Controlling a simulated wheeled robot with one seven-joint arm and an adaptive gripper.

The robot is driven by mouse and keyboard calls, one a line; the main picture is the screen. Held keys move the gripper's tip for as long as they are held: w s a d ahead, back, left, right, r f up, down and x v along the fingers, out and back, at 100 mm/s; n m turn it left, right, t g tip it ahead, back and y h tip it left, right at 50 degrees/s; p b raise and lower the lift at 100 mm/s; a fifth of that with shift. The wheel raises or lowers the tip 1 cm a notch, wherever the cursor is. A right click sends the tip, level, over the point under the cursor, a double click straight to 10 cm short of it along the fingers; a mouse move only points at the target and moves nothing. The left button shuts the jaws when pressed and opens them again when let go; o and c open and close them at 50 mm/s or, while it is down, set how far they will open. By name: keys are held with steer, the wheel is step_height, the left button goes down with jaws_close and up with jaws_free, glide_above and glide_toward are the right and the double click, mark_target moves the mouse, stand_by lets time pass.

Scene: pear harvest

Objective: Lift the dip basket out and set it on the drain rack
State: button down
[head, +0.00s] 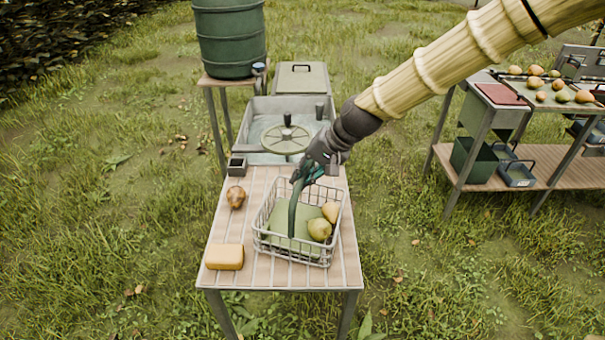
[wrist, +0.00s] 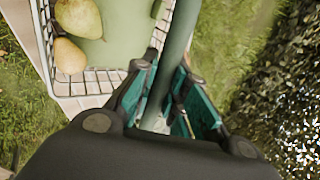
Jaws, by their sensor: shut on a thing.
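The dip basket (head: 264,240) is a wire basket with a green floor and a tall green handle (head: 293,213). In the head view it is at the slatted drain rack (head: 224,276), over its right part; I cannot tell if it touches the slats. Two yellow-green pears (head: 320,229) lie in its right side. My gripper (head: 309,173) is shut on the top of the handle. In the wrist view the handle (wrist: 174,60) passes between the fingers (wrist: 163,107), and the basket (wrist: 104,82) with its pears shows at upper left.
A brown pear (head: 236,197) and a yellow block (head: 225,257) lie on the rack's left side. A table with pears and bins (head: 483,160) stands at right, with grass between.

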steer(key=shift+s+d+f, duration=0.25)
steer(key=shift+d+f, duration=0.05)
steer(key=shift+f, duration=0.05)
stand_by(0.6)
steer(key=c, duration=1.4)
jaws_free()
steer(key=shift+o, duration=0.2)
